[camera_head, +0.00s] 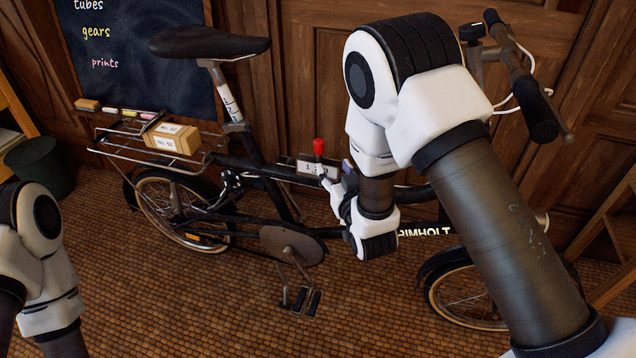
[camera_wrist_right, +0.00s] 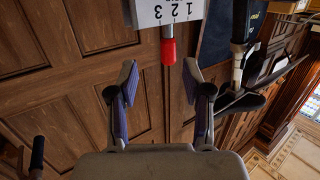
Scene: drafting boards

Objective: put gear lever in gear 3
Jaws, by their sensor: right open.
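The gear lever (camera_head: 318,147) has a red knob and stands up beside a small white plate (camera_head: 306,166) on the bicycle's frame. In the right wrist view the red knob (camera_wrist_right: 168,50) lies just ahead of the gap between my fingertips, a little right of its middle. The numbered plate (camera_wrist_right: 150,14) shows upside down there, with 1, 2 and 3. I cannot tell for sure which number the lever stands at. My right gripper (camera_head: 331,178) is open and empty, just below and right of the lever. It also shows in the right wrist view (camera_wrist_right: 159,82). My left gripper is outside the view.
The black bicycle stands before a wooden wall, its saddle (camera_head: 208,43) at left and handlebar (camera_head: 518,75) at right. Its rear rack (camera_head: 118,149) carries a cardboard box (camera_head: 172,138). A chalkboard (camera_head: 135,65) hangs behind. A dark bin (camera_head: 42,165) stands at the left.

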